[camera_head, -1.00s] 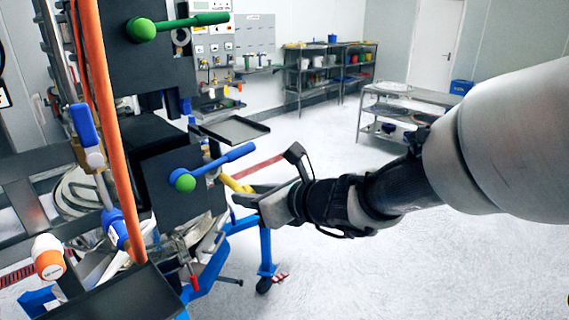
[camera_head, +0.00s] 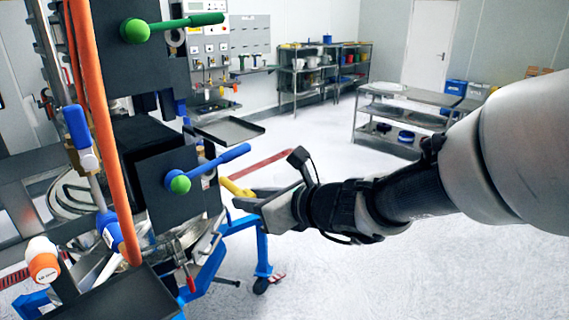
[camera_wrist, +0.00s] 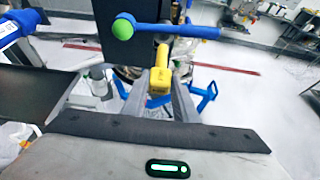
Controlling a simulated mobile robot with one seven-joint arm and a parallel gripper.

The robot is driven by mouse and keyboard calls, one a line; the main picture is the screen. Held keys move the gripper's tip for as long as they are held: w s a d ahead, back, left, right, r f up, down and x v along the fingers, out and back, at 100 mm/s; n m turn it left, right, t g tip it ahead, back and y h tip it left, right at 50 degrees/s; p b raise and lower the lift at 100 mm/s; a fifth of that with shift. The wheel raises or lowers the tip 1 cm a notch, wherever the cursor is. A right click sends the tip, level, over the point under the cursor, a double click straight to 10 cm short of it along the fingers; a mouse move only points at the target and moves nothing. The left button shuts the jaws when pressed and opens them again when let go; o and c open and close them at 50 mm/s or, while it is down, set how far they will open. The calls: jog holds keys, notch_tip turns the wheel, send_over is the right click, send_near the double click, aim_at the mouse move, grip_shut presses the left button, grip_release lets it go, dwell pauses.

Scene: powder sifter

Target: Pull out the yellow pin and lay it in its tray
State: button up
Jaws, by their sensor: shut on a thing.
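The yellow pin (camera_head: 235,187) stands out from the right side of the dark box with the blue-handled lever. How deep its far end sits is hidden. My gripper (camera_head: 250,198) is at the pin's near end. In the wrist view the yellow pin (camera_wrist: 160,72) lies between the two fingers of my gripper (camera_wrist: 162,98), which are shut on it. A dark shallow tray (camera_head: 228,131) stands out behind the box, and another dark tray (camera_head: 125,292) is at the bottom left. I cannot tell which one belongs to the pin.
A green-knobbed blue lever (camera_head: 210,168) sits just above the pin on the box front. An orange hose (camera_head: 103,140) runs down the left. A blue wheeled frame (camera_head: 262,250) stands below my gripper. The floor to the right is open, with a metal table (camera_head: 405,115) farther back.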

jog(key=s+d, duration=0.4)
jog(key=shift+d+p, duration=0.3)
jog(key=shift+p, duration=0.05)
dwell(0.5)
jog(key=shift+w, duration=0.1)
